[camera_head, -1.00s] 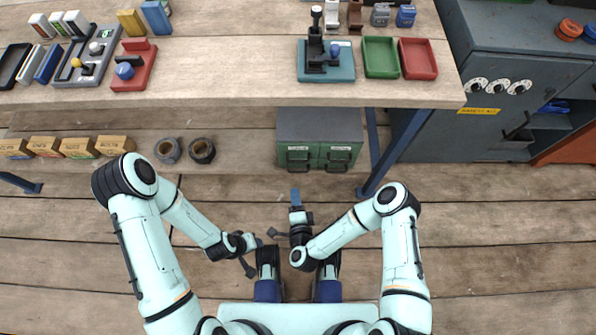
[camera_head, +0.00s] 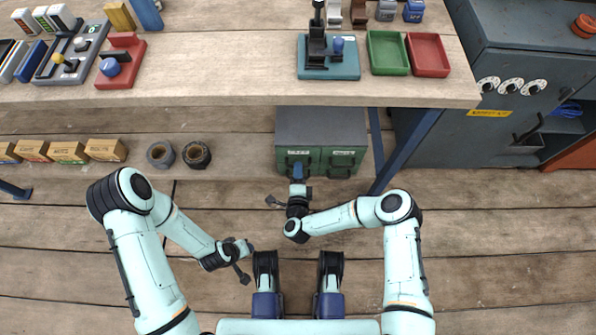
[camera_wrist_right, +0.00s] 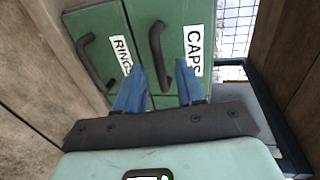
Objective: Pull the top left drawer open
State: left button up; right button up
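The green drawer cabinet (camera_head: 320,122) stands on the floor under the bench, with its labelled drawer fronts facing me. Its top left drawer (camera_head: 283,163) is closed. In the right wrist view, sideways, the drawer labelled CAPS (camera_wrist_right: 193,38) has a dark curved handle (camera_wrist_right: 157,42); the RINGS drawer with its handle (camera_wrist_right: 95,62) lies beside it. My right gripper (camera_head: 298,172) is at the left drawer front. Its two blue fingers (camera_wrist_right: 159,86) are apart, one on each side of the CAPS handle, not visibly touching it. My left gripper (camera_head: 245,262) hangs empty over the floor; its finger opening is unclear.
The wooden bench top (camera_head: 220,75) overhangs the cabinet. A blue bench leg (camera_head: 405,150) stands just right of it. Two dark rolls (camera_head: 196,154) and several small boxes (camera_head: 67,152) lie to the left. A grey cabinet (camera_head: 470,135) stands at right. Floor in front is clear.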

pick_arm(q)
jog(key=shift+s+f, duration=0.2)
jog(key=shift+s, duration=0.05)
pick_arm(e)
jog(key=shift+w, duration=0.4)
grip_shut()
jog(key=shift+s, duration=0.1)
